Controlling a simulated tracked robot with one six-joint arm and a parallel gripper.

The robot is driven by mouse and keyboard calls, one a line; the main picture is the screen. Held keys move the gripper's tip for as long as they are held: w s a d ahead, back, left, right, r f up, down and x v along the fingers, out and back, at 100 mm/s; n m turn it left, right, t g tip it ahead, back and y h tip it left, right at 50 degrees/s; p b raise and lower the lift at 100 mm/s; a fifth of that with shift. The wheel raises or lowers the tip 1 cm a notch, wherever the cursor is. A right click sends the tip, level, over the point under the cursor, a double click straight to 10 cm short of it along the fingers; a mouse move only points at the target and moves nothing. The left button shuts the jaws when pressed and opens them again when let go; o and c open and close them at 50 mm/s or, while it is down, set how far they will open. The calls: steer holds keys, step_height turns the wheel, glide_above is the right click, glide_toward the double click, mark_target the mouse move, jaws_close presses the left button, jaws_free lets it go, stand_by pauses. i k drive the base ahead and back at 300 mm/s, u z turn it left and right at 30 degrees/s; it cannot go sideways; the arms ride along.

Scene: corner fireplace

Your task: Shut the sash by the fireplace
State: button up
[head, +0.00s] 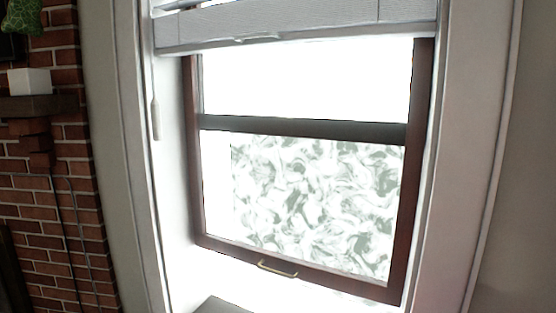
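The window by the brick fireplace has a dark red-brown frame (409,190). Its lower sash (318,200) has a pane with a grey-green swirled pattern over most of it and a plain bright strip at its left. A dark rail (300,130) crosses above this pane. A small brass-coloured handle (277,269) sits on the bottom rail, left of its middle. Bright white shows below the bottom rail; I cannot tell whether it is the sill or a gap. My gripper is not in view.
A white blind (300,28) is drawn up across the window top, with a cord and pull (156,118) at its left. Brick wall (60,230) and a dark mantel shelf (40,105) with a white block (30,82) stand left. Wide pale trim (470,150) borders the window.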

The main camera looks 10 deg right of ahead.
mark_target(390, 292)
steer(key=u, duration=0.75)
steer(key=i, duration=0.45)
steer(key=u, duration=0.45)
